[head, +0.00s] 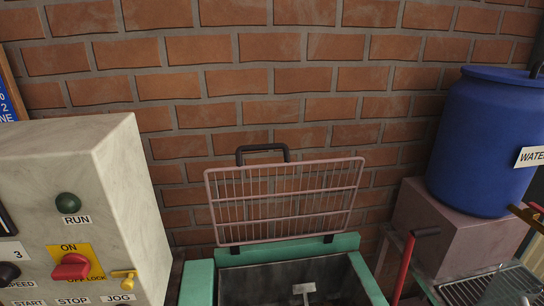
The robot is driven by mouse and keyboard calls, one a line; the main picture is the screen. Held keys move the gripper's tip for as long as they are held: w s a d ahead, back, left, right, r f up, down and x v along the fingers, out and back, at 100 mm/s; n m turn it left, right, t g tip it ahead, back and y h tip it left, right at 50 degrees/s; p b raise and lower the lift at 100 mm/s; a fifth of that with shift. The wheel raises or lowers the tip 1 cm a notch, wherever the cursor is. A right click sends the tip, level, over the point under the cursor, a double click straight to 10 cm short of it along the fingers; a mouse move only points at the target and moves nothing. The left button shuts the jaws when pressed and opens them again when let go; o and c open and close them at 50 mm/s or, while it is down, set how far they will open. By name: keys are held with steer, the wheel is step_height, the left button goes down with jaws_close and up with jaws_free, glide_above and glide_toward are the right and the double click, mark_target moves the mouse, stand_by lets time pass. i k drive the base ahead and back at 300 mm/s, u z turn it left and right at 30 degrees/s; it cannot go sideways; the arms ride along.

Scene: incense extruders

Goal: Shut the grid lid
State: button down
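The grid lid (285,198) is a pinkish wire grid in a tube frame, with a black handle (262,149) on its top edge. It stands open, raised up at the back of a green-rimmed hopper (198,283), in front of the brick wall. Two black hinges join its lower edge to the back rim. The hopper's dark inside is uncovered, and a pale metal part (304,289) shows in it. The hopper's front is cut off by the picture's lower edge. My gripper is not in view.
A pale control cabinet (125,180) with a green RUN lamp and a red knob stands close on the left. On the right are a red lever (404,268) with a dark grip, a blue water barrel (480,140) on a block, and a wire rack (475,290).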

mark_target(235, 247)
steer(key=u, duration=0.05)
steer(key=i, duration=0.9)
steer(key=z, duration=0.1)
